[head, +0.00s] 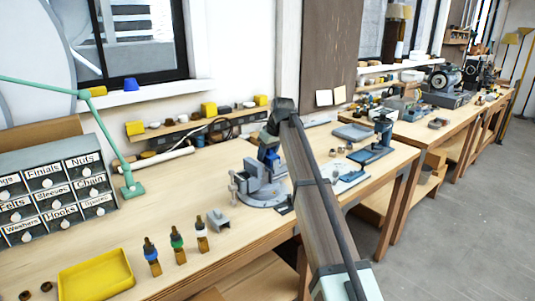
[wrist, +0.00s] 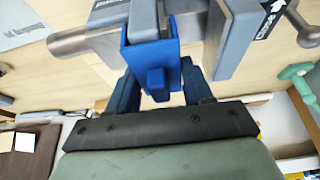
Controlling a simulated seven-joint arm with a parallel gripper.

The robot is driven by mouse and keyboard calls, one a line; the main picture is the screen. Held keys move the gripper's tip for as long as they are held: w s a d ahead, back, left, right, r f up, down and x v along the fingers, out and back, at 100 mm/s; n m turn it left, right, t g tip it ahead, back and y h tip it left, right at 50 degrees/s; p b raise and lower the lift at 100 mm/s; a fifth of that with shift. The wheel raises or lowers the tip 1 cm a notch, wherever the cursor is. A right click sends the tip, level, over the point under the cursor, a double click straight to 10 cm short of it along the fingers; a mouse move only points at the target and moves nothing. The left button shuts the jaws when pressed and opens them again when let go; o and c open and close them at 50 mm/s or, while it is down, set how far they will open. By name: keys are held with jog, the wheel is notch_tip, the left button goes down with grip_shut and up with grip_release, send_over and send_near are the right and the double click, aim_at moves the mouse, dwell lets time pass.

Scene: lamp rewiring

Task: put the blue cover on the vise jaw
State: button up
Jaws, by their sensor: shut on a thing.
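The blue cover (wrist: 150,52) is a channel-shaped piece with a small knob, held between the two blue fingers of my gripper (wrist: 157,88). My gripper is shut on it. In the wrist view the cover is at the end of a narrow grey jaw piece (wrist: 144,14) of the vise; I cannot tell whether it is fully seated. The grey vise (head: 262,186) stands on the bench on a round base. It also shows in the wrist view as a block with an arrow label (wrist: 240,42). In the head view my gripper (head: 268,160) is right above the vise and partly hides the jaws.
A loose grey channel-shaped piece (head: 218,222) lies left of the vise. Several bottles (head: 177,242), a yellow tray (head: 95,277) and a labelled drawer cabinet (head: 58,190) are further left. A blue tool stand (head: 375,150) is to the right. A green lamp arm (head: 118,160) rises behind.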

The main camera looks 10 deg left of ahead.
aim_at(276, 158)
jog(key=shift+f, duration=0.1)
jog(key=o, duration=1.1)
jog(key=v, duration=1.2)
